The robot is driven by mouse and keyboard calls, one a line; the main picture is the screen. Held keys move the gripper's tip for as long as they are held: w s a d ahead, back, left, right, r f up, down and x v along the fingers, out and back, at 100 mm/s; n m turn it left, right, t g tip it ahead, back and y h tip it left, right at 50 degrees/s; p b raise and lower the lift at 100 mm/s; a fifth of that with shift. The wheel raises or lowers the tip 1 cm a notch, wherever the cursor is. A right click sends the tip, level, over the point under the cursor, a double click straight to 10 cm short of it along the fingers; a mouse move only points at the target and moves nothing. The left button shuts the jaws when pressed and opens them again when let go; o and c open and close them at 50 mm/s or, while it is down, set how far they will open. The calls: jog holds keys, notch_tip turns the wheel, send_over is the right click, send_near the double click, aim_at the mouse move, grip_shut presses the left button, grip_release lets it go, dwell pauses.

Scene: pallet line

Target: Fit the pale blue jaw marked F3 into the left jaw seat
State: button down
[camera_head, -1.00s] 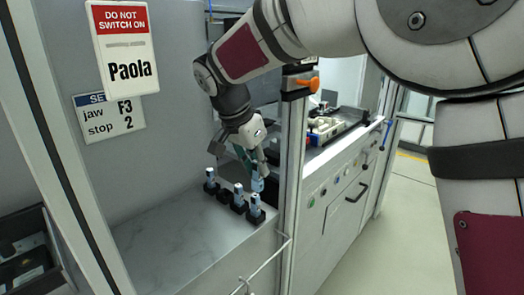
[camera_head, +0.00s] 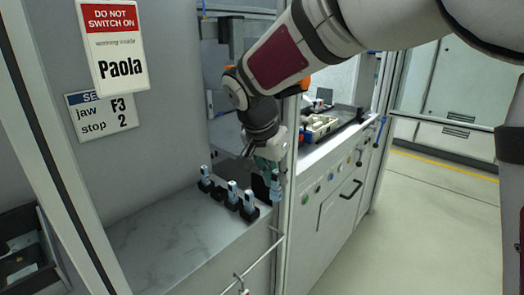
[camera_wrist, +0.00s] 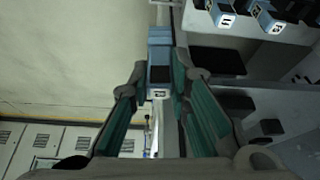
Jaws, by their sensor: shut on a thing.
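My gripper (camera_head: 270,163) is shut on a pale blue jaw (camera_head: 276,187), which hangs below the fingers near the door post. In the wrist view the jaw (camera_wrist: 160,48) sits between the two green-sided fingers, with a small white label too small to read. Three more pale blue jaws stand upright in black holders on the grey ledge: a far one (camera_head: 205,173), a middle one (camera_head: 232,189) and a near one (camera_head: 249,201). An empty black holder (camera_head: 218,192) stands between the far and middle ones. I cannot make out the left jaw seat.
A card (camera_head: 102,112) reads jaw F3, stop 2. A "do not switch on" tag (camera_head: 115,45) hangs above it. The upright post (camera_head: 290,160) stands close beside my gripper. A rail (camera_head: 262,262) runs along the ledge's front. The floor (camera_head: 420,220) at right is clear.

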jog(key=s+d+f+n, duration=0.1)
jog(key=s+d+f, duration=0.1)
jog(key=d, duration=0.7)
jog(key=s+d+f+n+y, duration=0.1)
jog(key=d+f, duration=0.4)
jog(key=d, duration=0.5)
jog(key=shift+s+f+n+t, duration=0.35)
jog(key=shift+s+n, duration=0.25)
jog(key=shift+s, duration=0.4)
